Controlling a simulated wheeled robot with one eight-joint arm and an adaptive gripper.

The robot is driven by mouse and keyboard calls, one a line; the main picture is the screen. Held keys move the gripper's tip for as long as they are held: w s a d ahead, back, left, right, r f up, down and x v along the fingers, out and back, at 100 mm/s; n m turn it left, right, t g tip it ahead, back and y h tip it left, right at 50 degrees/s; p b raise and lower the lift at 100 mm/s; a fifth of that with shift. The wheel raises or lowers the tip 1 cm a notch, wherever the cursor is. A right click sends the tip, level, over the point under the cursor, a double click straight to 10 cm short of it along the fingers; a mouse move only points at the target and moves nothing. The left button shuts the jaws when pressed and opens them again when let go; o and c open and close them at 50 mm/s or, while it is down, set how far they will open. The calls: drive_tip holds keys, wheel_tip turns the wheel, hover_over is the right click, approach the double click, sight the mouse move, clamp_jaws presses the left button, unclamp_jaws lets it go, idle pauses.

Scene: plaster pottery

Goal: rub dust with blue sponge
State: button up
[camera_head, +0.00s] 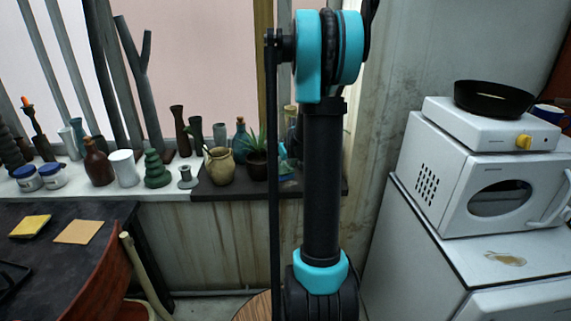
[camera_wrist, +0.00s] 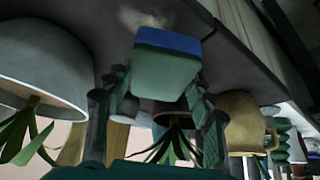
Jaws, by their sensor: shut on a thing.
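My gripper (camera_wrist: 157,88) is shut on the blue sponge (camera_wrist: 168,63), with a finger on each side of it in the wrist view. The sponge has a blue layer and a thicker green layer, and its blue side faces the dark shelf (camera_wrist: 90,25). A pale dust patch (camera_wrist: 143,18) lies on that shelf right beside the blue edge. I cannot tell whether the sponge touches the shelf. In the head view my arm hides most of the gripper and sponge; the dark shelf (camera_head: 215,193) shows to the left.
A tan jug (camera_head: 219,166) and potted plant (camera_head: 257,157) stand near the gripper. Several vases and a green stacked piece (camera_head: 157,169) crowd the white sill. A microwave (camera_head: 480,180) stands at right, above a white cabinet with a brownish stain (camera_head: 505,258).

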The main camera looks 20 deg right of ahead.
drive_tip(key=shift+r, duration=1.25)
drive_tip(key=shift+s, duration=0.1)
